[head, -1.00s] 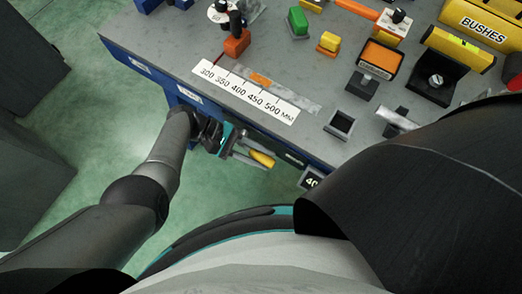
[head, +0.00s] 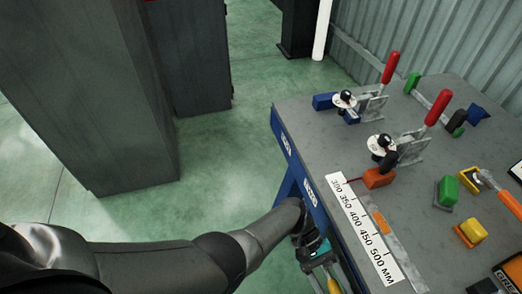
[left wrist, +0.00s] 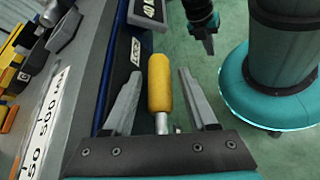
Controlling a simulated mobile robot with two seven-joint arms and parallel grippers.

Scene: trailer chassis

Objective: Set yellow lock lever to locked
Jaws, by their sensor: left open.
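The yellow lock lever (left wrist: 161,84) has a rounded yellow grip on a thin metal rod, beside the blue front edge of the bench. In the left wrist view it lies between the two fingers of my left gripper (left wrist: 154,100). The fingers are open, with a gap on each side of the grip. In the head view my left gripper (head: 325,280) is at the bottom edge, with part of the yellow lever (head: 333,287) showing. The lever's pivot is hidden. My right gripper (left wrist: 208,36) shows small and dark at the top of the left wrist view; its jaw state is unclear.
The grey bench top (head: 310,125) carries a millimetre scale (head: 365,232), red-handled clamps (head: 438,107), a green block (head: 446,190) and a yellow block (head: 470,232). Dark cabinets (head: 85,90) stand at the left. The green floor (head: 225,170) between is clear.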

